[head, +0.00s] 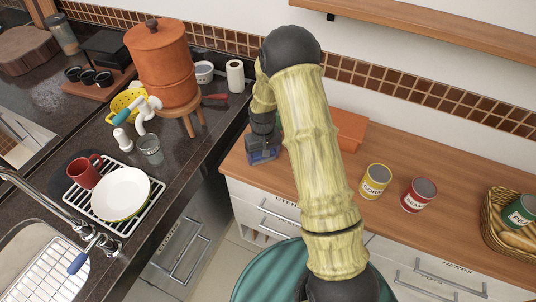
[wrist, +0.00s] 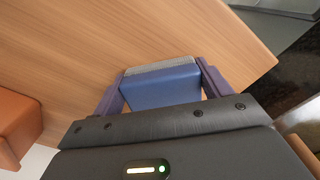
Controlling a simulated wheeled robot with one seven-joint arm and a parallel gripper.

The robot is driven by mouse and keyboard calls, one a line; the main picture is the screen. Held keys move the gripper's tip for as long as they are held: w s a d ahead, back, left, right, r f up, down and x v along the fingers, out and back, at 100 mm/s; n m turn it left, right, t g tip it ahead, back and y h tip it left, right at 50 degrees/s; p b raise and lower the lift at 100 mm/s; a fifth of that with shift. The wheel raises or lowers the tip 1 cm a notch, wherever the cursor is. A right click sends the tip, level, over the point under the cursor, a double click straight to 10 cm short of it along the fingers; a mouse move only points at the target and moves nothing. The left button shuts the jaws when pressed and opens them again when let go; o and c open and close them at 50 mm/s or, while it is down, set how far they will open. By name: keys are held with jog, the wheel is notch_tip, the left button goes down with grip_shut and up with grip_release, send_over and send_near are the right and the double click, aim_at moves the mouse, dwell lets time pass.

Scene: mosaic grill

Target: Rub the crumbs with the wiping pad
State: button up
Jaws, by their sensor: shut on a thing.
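My gripper (wrist: 161,84) is shut on the wiping pad (wrist: 162,92), a blue block with a pale grey edge, held between the two purple fingers. In the wrist view the pad is over the wooden counter (wrist: 110,35), close to its surface; I cannot tell whether it touches. In the head view my gripper (head: 263,146) is at the left end of the wooden counter (head: 290,180), partly hidden by my arm. I cannot make out any crumbs in either view; they may be hidden under the pad or behind my arm.
An orange box (head: 347,128) lies at the back of the wooden counter. A yellow can (head: 375,181), a red can (head: 419,195) and a basket (head: 497,236) stand to the right. The dark counter (head: 190,150) with dishes adjoins on the left.

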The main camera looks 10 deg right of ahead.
notch_tip(320, 180, up, 2)
jog(key=shift+w+p, duration=0.15)
jog(key=shift+p, duration=0.2)
jog(key=shift+s+r+p, duration=0.25)
jog(key=shift+r+p, duration=0.3)
jog(key=shift+r, duration=0.35)
jog(key=shift+r+p, duration=1.55)
jog(key=shift+r, duration=0.65)
jog(key=shift+d+f, duration=0.1)
jog(key=shift+f, duration=0.05)
